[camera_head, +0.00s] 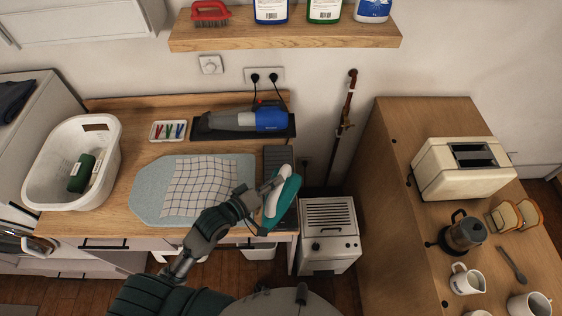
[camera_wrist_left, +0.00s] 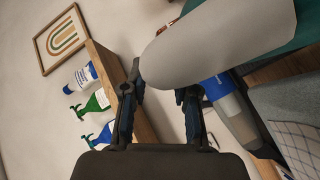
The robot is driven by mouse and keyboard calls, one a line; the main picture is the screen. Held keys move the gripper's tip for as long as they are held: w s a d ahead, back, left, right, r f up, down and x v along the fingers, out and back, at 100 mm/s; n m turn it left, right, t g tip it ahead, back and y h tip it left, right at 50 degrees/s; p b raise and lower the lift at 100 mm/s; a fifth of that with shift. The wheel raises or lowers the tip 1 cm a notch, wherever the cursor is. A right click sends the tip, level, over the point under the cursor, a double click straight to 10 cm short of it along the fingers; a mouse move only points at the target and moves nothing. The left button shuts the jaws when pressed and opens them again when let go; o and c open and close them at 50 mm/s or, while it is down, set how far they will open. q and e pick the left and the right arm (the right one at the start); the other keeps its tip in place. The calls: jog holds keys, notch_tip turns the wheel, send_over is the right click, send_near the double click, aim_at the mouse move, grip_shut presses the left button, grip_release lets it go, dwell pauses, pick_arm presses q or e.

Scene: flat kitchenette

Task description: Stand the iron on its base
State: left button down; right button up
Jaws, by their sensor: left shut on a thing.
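The teal and white iron (camera_head: 284,204) is at the right end of the wooden counter, over its front right corner. It looks tilted, with its long side slanting; I cannot tell if it touches the counter. My left gripper (camera_head: 274,183) is shut on the iron's white handle. In the left wrist view the pale handle (camera_wrist_left: 225,45) fills the top, above my left gripper (camera_wrist_left: 160,88), and part of the teal body (camera_wrist_left: 305,35) shows at the right. A dark grey ribbed pad (camera_head: 277,158) lies just behind the iron, partly hidden. My right gripper is not in view.
A pale blue ironing mat (camera_head: 148,195) with a checked cloth (camera_head: 200,185) lies left of the iron. A handheld vacuum (camera_head: 245,121) lies behind. A white basket (camera_head: 110,160) stands at the left. A white heater (camera_head: 328,230) stands right of the counter.

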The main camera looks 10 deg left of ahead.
pick_arm(q)
jog(key=w, duration=0.4)
jog(key=shift+w+a+r, duration=0.1)
jog(key=shift+w+a, duration=0.2)
jog(key=shift+a, duration=0.1)
jog(key=w+a+f, duration=0.2)
jog(key=w+f, duration=0.2)
jog(key=w, duration=0.7)
jog(key=shift+a+f+p, duration=0.2)
jog(key=shift+f+p, duration=0.15)
jog(key=shift+f, duration=0.05)
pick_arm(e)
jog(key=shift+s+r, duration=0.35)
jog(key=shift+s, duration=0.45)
pick_arm(q)
jog(key=c, duration=1)
grip_release()
jog(key=shift+f, duration=0.2)
jog(key=shift+c, duration=0.2)
jog(key=shift+o, duration=0.8)
jog(key=v, duration=1.2)
jog(key=shift+b, duration=0.35)
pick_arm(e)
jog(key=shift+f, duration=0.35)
